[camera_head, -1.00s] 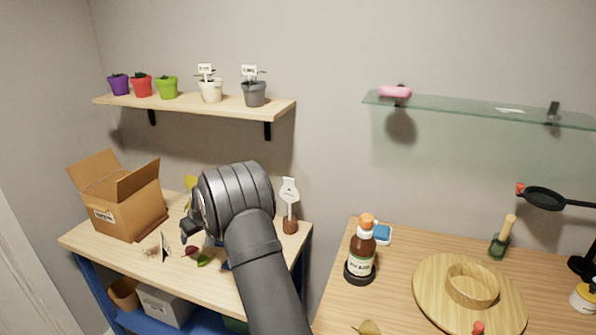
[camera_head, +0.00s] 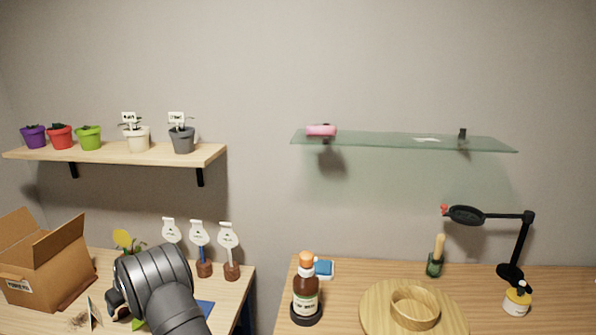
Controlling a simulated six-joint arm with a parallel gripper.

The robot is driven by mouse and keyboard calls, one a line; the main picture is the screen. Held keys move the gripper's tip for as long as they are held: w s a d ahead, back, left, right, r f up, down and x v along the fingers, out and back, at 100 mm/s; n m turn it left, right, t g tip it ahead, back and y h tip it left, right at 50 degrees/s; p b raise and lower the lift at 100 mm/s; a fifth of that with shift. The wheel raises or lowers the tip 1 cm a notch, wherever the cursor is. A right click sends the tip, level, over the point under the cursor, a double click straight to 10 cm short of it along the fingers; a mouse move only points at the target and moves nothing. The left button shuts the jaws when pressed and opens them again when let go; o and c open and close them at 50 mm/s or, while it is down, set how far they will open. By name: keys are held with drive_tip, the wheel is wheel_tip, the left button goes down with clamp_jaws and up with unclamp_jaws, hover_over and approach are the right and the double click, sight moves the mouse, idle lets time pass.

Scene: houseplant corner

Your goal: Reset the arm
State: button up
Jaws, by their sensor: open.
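My black arm (camera_head: 165,290) rises from the bottom edge over the left table, and its thick rounded joint faces me. My gripper (camera_head: 116,303) shows only in part, as a dark piece at the left of that joint. Most of it is hidden behind the arm. It is open, and I see nothing held in it.
An open cardboard box (camera_head: 45,262) stands left of the arm. Several tagged holders, one of them here (camera_head: 231,258), stand behind it. A wooden shelf (camera_head: 130,152) bears several pots. Right are a brown bottle (camera_head: 306,292), a round wooden tray (camera_head: 375,307) and a black lamp (camera_head: 520,245).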

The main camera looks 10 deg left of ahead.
drive_tip(key=shift+r, duration=0.25)
